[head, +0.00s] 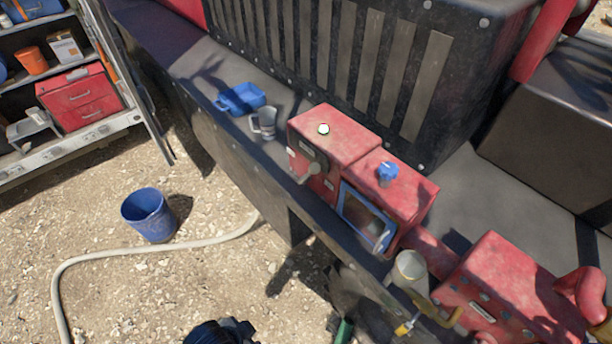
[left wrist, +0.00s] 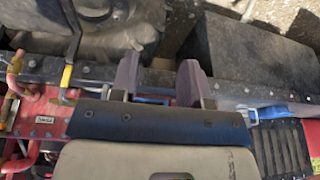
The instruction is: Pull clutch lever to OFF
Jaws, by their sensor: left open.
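No readable label marks the clutch lever, so I cannot tell which lever it is. In the head view, a grey lever-like handle (head: 309,168) is on the front of a red control box (head: 338,136). A yellow-handled lever (head: 406,326) stands near a second red box (head: 505,290) at the lower right. In the left wrist view, a black lever with a yellow section (left wrist: 68,75) stands left of my left gripper (left wrist: 158,78). My left gripper is open, with nothing between its fingers. The lever is apart from the fingers. My right gripper is not in view.
A blue-knobbed red box (head: 410,190) adjoins the control box. A blue bucket (head: 150,214) and pale hose (head: 150,243) lie on the gravel. Red pipes stand at the right.

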